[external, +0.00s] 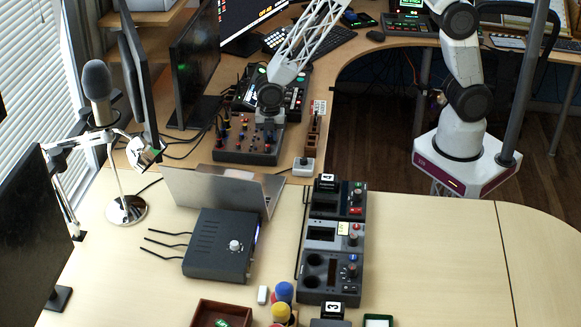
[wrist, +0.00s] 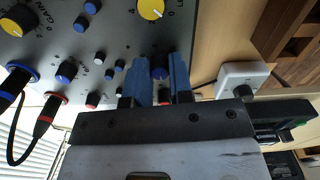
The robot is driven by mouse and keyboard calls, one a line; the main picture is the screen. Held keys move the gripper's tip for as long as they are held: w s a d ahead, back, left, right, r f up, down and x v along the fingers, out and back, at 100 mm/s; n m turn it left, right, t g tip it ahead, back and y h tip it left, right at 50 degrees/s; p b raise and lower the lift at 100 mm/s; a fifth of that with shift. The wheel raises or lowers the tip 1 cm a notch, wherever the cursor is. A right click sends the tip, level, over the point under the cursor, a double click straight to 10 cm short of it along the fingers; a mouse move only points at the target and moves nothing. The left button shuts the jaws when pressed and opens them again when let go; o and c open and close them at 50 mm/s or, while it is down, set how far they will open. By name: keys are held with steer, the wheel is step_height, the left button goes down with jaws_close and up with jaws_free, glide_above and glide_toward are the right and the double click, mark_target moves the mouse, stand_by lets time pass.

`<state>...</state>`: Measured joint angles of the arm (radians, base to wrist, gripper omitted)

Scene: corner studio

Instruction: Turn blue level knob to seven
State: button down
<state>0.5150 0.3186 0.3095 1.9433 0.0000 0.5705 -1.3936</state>
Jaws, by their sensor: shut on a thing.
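A dark control panel (external: 232,153) with several coloured knobs lies on the desk, left of centre in the external view. My gripper (external: 268,122) reaches down to its right half. Other blue knobs (wrist: 66,72) and a yellow knob (wrist: 150,9) sit on the same panel face.
Cables with blue and red plugs (wrist: 43,125) rise at the panel's left in the wrist view. A white box with a dark knob (wrist: 242,78) stands beside the panel. A laptop (external: 215,188) and a black router (external: 215,250) stand in front; the right desk is clear.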

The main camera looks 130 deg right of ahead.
steer(key=m, duration=1.4)
steer(key=shift+r+m, duration=0.1)
steer(key=shift+m, duration=0.2)
steer(key=m, duration=0.3)
steer(key=shift+m, duration=0.3)
steer(key=m, duration=0.3)
steer(key=shift+m, duration=0.3)
steer(key=m, duration=0.3)
steer(key=shift+m, duration=2.3)
